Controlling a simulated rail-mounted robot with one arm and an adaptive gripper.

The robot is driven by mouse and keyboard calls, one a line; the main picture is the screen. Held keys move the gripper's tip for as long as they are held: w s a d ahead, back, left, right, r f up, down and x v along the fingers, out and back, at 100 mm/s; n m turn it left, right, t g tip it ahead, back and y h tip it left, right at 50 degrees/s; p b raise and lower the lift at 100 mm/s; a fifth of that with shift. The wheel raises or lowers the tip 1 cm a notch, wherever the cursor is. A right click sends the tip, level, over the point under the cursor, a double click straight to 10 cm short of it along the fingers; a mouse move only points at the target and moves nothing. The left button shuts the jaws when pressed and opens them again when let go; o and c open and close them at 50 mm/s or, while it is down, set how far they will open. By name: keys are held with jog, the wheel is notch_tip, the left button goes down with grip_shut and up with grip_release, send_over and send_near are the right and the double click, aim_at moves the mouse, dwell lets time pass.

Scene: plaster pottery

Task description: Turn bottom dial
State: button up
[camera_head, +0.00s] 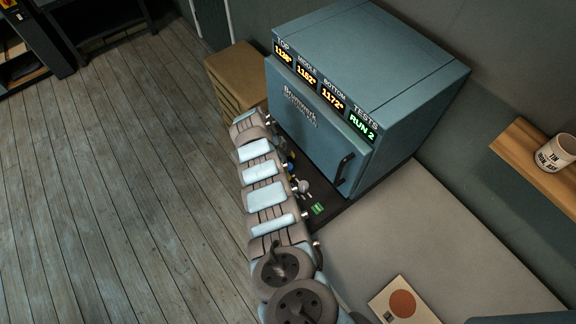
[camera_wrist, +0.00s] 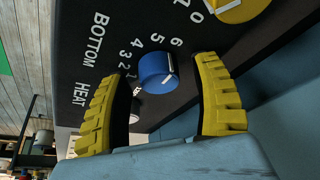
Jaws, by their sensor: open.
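The bottom dial is a blue knob (camera_wrist: 157,76) with a white pointer mark, on a dark panel lettered "BOTTOM HEAT". Numbers 1 to 6 show around it; the mark lies on the side of the 6. My gripper (camera_wrist: 160,72) is open, with one yellow ribbed finger on each side of the blue knob in the wrist view. Gaps show between the fingers and the knob, so it is not gripped. In the head view my arm covers much of the dial panel, and I cannot make out the fingers there.
A yellow dial (camera_wrist: 240,10) sits close to the right finger in the wrist view. The blue-grey kiln (camera_head: 390,60) has readouts, with "RUN 2" under TESTS, and a door handle (camera_head: 343,168). A wooden cabinet (camera_head: 238,78) stands left of it. A mug (camera_head: 553,153) stands on a shelf.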

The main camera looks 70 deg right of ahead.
grip_shut()
jog(key=shift+n, duration=0.4)
jog(key=n+h+p, duration=0.1)
jog(key=n, duration=0.1)
jog(key=n+h, duration=0.1)
jog(key=n, duration=0.1)
jog(key=shift+n+t+p, duration=0.35)
jog(key=shift+n+t, duration=0.05)
jog(key=n, duration=0.2)
jog(key=shift+s+a+f+n+t+h, duration=0.1)
jog(key=shift+n+t+h, duration=0.2)
jog(key=shift+t, duration=0.1)
jog(key=shift+n+t+p, duration=0.5)
jog(key=shift+n+t, duration=0.2)
jog(key=shift+n, duration=1)
